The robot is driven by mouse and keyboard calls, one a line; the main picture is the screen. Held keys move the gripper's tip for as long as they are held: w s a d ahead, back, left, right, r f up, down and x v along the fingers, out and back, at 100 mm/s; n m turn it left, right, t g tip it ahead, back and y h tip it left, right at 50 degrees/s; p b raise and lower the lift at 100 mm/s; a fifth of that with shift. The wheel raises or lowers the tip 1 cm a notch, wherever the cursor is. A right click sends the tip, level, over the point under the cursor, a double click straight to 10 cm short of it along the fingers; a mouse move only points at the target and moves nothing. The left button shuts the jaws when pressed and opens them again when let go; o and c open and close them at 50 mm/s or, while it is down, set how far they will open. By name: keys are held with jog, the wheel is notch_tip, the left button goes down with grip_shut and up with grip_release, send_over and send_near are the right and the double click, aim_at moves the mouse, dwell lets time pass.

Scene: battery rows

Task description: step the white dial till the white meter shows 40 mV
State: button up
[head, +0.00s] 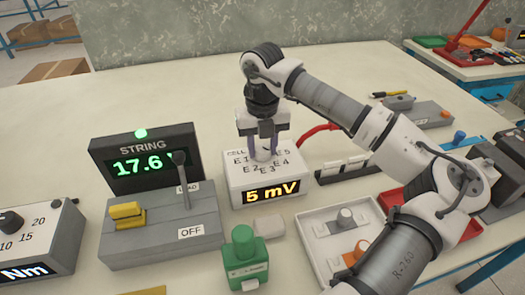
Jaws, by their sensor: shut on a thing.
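The white meter box (237,197) stands in the middle of the table, with positions E1 to E5 printed around its top. Its display (272,193) reads 5 mV in yellow. The white dial (263,154) sits on top of the box, mostly hidden by my gripper. My gripper (264,148) points straight down over the box and is shut on the dial. Which E mark the dial points to cannot be made out.
A green block (243,254) stands in front. A white tray (310,225) with small parts lies at the right, below my arm. A red cable runs behind the box.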

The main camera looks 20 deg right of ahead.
aim_at(262, 148)
dwell(0.4)
jog(key=o, duration=1)
jog(key=shift+r, duration=0.1)
notch_tip(262, 148, up, 14)
jog(key=shift+f+b, duration=0.15)
jog(key=shift+b, duration=0.55)
